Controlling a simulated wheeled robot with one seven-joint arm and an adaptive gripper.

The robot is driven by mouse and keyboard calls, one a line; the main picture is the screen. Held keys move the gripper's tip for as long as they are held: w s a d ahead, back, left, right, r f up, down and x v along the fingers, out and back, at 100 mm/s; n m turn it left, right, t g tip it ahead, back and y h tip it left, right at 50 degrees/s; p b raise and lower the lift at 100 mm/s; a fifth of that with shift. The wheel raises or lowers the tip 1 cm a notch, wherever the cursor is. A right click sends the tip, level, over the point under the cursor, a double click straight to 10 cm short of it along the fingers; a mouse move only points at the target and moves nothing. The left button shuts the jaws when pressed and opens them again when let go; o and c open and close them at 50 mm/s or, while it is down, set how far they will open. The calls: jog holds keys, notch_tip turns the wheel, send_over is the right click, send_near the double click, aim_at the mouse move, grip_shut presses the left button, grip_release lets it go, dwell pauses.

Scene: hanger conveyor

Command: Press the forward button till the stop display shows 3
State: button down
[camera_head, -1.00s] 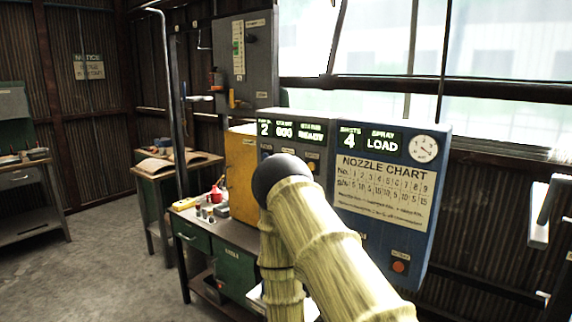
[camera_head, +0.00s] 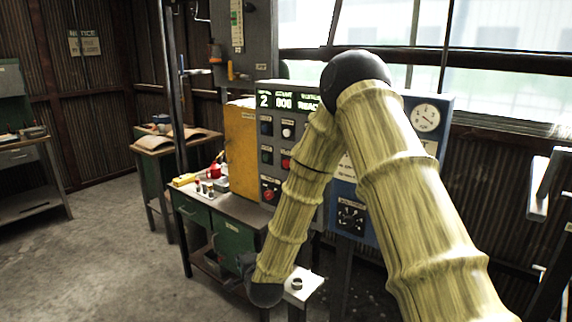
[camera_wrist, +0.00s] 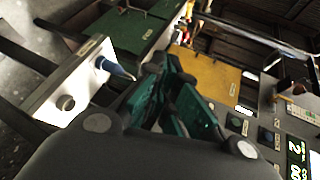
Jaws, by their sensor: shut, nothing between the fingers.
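A grey control panel (camera_head: 308,189) stands in the middle of the head view. Its left display (camera_head: 264,101) reads 2, with further readouts of 000 and partly hidden text beside it. Below are several buttons, among them a white one (camera_head: 287,131), a green one (camera_head: 266,157) and a red one (camera_head: 286,162); their labels are too small to read. My arm hides the panel's right side. In the wrist view my gripper (camera_wrist: 180,95) is shut and empty, apart from the panel. The display (camera_wrist: 294,147) and several buttons (camera_wrist: 268,137) show at that view's lower right.
A yellow cabinet (camera_head: 241,150) adjoins the panel on the left. A green workbench (camera_head: 232,240) with small items stands before it. A blue machine (camera_head: 431,146) is behind my arm. Floor at left is clear.

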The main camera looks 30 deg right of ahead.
aim_at(286, 133)
jog(key=w+d+r+m+t+h, duration=0.2)
jog(key=r+m, duration=0.3)
jog(key=r, duration=0.6)
jog(key=w+d+r+m+t+h+b, duration=0.1)
jog(key=d+r+m, duration=0.4)
jog(key=r, duration=0.6)
jog(key=w+d+r+m+t+h, duration=0.2)
jog(key=w+d+r+m+h, duration=0.1)
jog(key=r, duration=0.9)
jog(key=w+m, duration=0.1)
jog(key=m, duration=0.1)
jog(key=shift+w+d+m+t+h+b, duration=0.15)
jog(key=shift+w+m+t+h+b, duration=0.15)
jog(key=shift+t+h, duration=0.1)
jog(key=w+d+p, duration=0.1)
jog(key=w+d, duration=0.2)
jog(key=d, duration=0.5)
jog(key=shift+w+p, duration=0.2)
jog(key=shift+p, duration=0.2)
jog(key=shift+f, duration=0.1)
jog(key=shift+d+b, duration=0.25)
jog(key=shift+b, duration=0.1)
